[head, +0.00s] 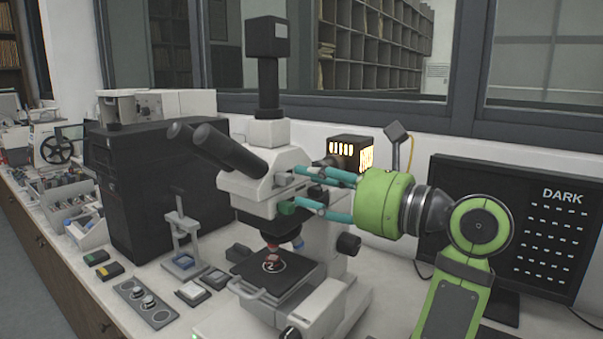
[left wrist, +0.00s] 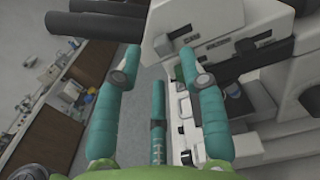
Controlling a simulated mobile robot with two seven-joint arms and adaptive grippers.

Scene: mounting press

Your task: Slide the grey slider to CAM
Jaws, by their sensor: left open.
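The white microscope (head: 262,180) stands on the bench with a black camera (head: 267,37) on top. My left gripper (head: 300,187) is at the right side of its head, with teal fingers apart and pointing at it. The left wrist view shows the gap between the fingertips (left wrist: 159,62) empty. A small grey piece (head: 281,178) on the microscope's side, close to the upper fingertip, may be the grey slider; its setting cannot be read. A green knob (head: 287,207) sits by the lower fingertip. Small dark label plates (left wrist: 186,30) show on the microscope, too blurred to read.
A monitor (head: 560,222) at the right reads DARK. A lit lamp housing (head: 351,153) is behind the microscope, close to my gripper. The stage (head: 288,276) lies below. Black eyepieces (head: 228,148) stick out to the left. A black computer case (head: 140,185) stands left.

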